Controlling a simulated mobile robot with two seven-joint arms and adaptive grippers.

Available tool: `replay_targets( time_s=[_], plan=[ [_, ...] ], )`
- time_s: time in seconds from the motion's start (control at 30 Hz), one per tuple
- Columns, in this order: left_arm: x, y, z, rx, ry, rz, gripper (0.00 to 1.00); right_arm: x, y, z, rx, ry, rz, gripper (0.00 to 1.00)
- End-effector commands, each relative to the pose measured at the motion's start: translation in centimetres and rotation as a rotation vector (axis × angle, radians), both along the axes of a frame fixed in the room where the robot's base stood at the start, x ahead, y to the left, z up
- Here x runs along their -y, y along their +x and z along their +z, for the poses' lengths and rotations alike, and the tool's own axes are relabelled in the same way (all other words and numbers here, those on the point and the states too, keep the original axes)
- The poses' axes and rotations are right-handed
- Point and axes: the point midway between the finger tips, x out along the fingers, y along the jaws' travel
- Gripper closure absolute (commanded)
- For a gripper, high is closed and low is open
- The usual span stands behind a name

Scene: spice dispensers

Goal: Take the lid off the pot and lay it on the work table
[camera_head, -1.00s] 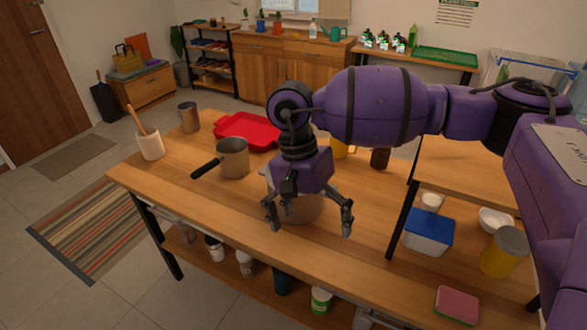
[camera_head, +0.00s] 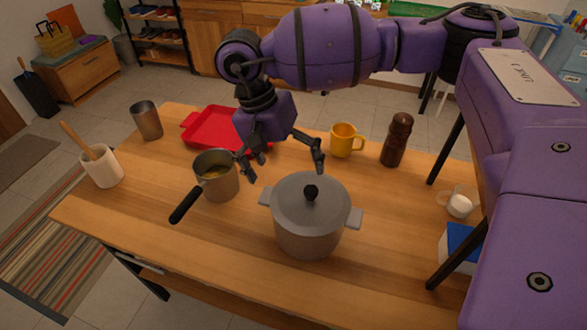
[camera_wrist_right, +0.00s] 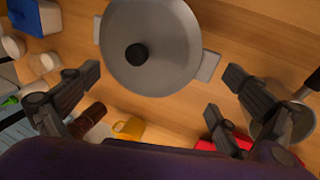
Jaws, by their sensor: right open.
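The grey pot (camera_head: 305,240) stands upright on the wooden work table (camera_head: 395,225), with two side handles. Its grey lid (camera_head: 287,207) sits on top, with a black knob (camera_head: 311,192) in the middle. In the right wrist view the lid (camera_wrist_right: 165,25) and knob (camera_wrist_right: 137,54) lie above the space between the fingers. My right gripper (camera_head: 286,168) is open and empty, fingers pointing down, behind and slightly left of the knob in the head view. In the wrist view its fingers (camera_wrist_right: 158,80) are spread wide, apart from the lid. My left gripper is not in view.
Left of the pot stands a saucepan (camera_head: 220,184) with a black handle. Behind are a red tray (camera_head: 210,128), a yellow mug (camera_head: 343,140) and a brown mill (camera_head: 396,140). A utensil crock (camera_head: 104,168) and metal cup (camera_head: 147,121) stand left.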

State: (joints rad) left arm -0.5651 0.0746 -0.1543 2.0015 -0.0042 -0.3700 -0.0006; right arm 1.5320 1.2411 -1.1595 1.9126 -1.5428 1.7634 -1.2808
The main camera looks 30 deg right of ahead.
Motion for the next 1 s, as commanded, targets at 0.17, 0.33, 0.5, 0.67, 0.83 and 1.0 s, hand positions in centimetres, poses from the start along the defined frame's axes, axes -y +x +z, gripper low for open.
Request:
replay_targets(
  time_s=[0.17, 0.33, 0.5, 0.67, 0.83, 1.0],
  plan=[
    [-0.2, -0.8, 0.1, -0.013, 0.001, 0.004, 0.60, 0.3, -0.6, -2.1, -0.004, 0.000, -0.001, 0.00],
    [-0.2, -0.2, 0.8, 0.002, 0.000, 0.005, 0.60, 0.7, -1.2, -4.7, -0.005, 0.000, -0.002, 0.00],
    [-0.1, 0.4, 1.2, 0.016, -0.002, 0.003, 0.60, 1.0, -1.5, -6.1, -0.006, 0.001, -0.002, 0.00],
    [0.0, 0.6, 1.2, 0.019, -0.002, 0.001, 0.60, 1.0, -1.6, -6.3, -0.007, 0.001, -0.003, 0.00],
    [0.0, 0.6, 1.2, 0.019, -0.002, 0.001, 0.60, 1.0, -1.6, -6.3, -0.007, 0.001, -0.003, 0.16],
    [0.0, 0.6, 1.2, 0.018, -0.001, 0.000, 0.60, 1.0, -1.6, -6.2, -0.007, 0.001, -0.003, 0.38]
  ],
)
